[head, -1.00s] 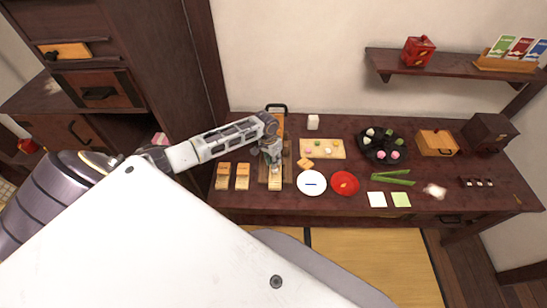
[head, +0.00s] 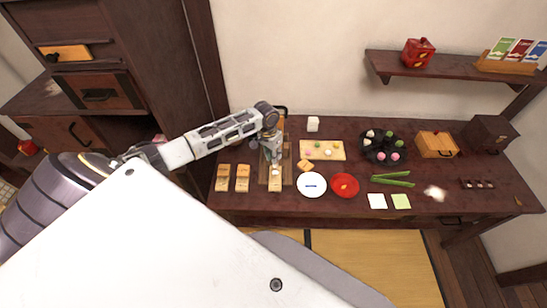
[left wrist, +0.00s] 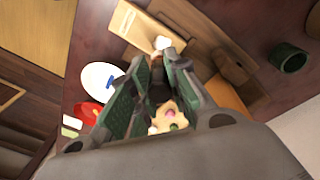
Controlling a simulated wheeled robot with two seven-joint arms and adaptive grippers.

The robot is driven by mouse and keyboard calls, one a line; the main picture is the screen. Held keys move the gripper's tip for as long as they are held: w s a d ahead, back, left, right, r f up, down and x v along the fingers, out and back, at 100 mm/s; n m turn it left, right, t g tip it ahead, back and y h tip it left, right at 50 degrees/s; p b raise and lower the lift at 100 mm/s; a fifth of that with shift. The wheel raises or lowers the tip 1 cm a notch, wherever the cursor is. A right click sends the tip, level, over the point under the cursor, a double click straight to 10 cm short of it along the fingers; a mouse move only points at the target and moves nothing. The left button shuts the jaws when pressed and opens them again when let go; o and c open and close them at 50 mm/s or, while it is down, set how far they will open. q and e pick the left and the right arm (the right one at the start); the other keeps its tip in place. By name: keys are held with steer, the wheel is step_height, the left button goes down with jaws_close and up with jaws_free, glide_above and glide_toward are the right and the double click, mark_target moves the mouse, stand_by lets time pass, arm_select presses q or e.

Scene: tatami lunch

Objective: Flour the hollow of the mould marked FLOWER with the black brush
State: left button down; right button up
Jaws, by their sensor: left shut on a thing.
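My left gripper (head: 274,160) is over the wooden tray (head: 263,184). It is shut on the dark handle of the black brush (left wrist: 158,78). The brush's pale tip (left wrist: 162,43) points at a light wooden mould (left wrist: 138,28) in the left wrist view; I cannot tell whether it touches. In the head view this mould (head: 275,184) lies on the tray just below the gripper. Two other moulds, a left one (head: 222,178) and a right one (head: 242,178), lie left of the tray. The marks are too small to read. My right gripper is not in view.
A white plate (head: 311,194) and a red dish (head: 345,193) stand right of the tray.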

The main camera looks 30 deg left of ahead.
arm_select(q)
steer(key=shift+r, duration=1.3)
steer(key=shift+s+a+n, duration=0.25)
steer(key=shift+s+n, duration=0.3)
steer(key=shift+n, duration=0.25)
steer(key=s+d+r+b, duration=0.2)
steer(key=d, duration=0.4)
steer(key=s+d+r+b, duration=0.1)
steer(key=d+r+b, duration=0.1)
steer(key=d, duration=0.5)
steer(key=shift+s+d+r, duration=0.25)
steer(key=shift+s+r, duration=0.1)
